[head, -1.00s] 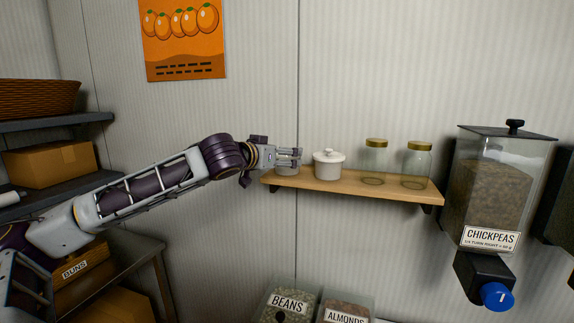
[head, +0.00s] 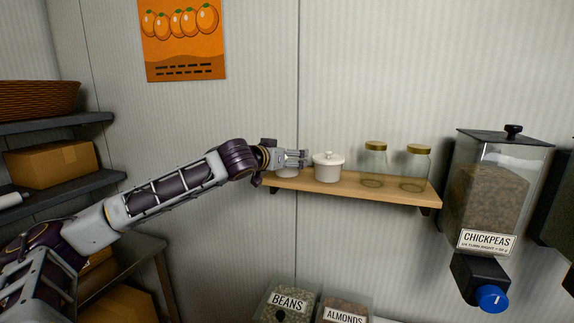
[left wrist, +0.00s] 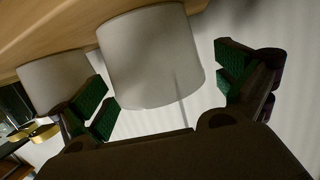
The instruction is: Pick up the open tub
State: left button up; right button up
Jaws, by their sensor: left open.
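The open tub (head: 287,173) is a white round tub at the left end of the wooden wall shelf. My left gripper (head: 301,159) is in front of its upper part and hides its rim. In the left wrist view the tub (left wrist: 150,55) stands between the two green-padded fingers of the open gripper (left wrist: 164,88). A gap shows on the right finger's side; I cannot tell whether the left finger touches it. A white lidded pot (head: 328,170) stands just right of it; its white body (left wrist: 52,80) is beyond the left finger. My right gripper is out of view.
The wooden shelf (head: 405,193) also carries two glass jars with gold lids, (head: 374,165) and (head: 415,168). A chickpeas dispenser (head: 492,190) hangs at the right. The wall is close behind the shelf. Bins of beans and almonds are below.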

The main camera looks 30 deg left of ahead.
pick_arm(q)
jog(key=shift+w, duration=0.1)
dwell(0.4)
jog(key=c, duration=0.8)
